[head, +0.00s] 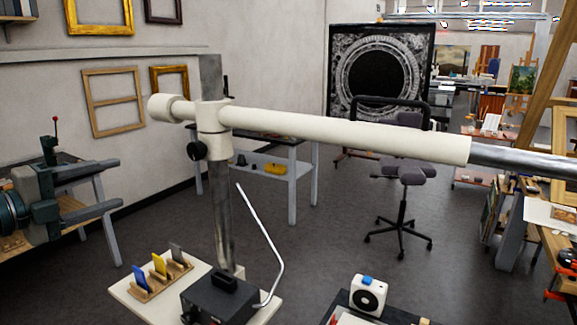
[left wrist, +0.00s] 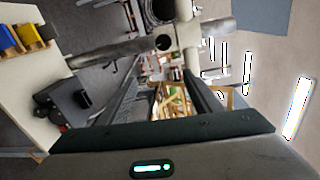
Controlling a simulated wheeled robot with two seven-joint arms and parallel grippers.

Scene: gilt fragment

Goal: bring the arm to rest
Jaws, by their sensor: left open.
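My left gripper (head: 118,184) shows at the left edge of the head view, its two grey fingers pointing right, apart, with nothing between them. In the left wrist view my left gripper (left wrist: 160,85) also has its dark fingers apart. A stand with a pale horizontal boom arm (head: 340,132) rises to its right; the boom is clamped by a collar with a black knob (head: 197,150) to a metal post (head: 225,215). The gripper is apart from the post in the head view. The stand's collar (left wrist: 183,38) shows beyond the fingers in the left wrist view. My right gripper is in neither view.
Below the stand a pale table (head: 125,295) carries a wooden rack (head: 163,283) with blue, yellow and grey pieces, and a black box (head: 222,297) beside a bent white rod (head: 272,240). A white device (head: 368,296) stands right. An office chair (head: 402,195) is behind; floor around it is open.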

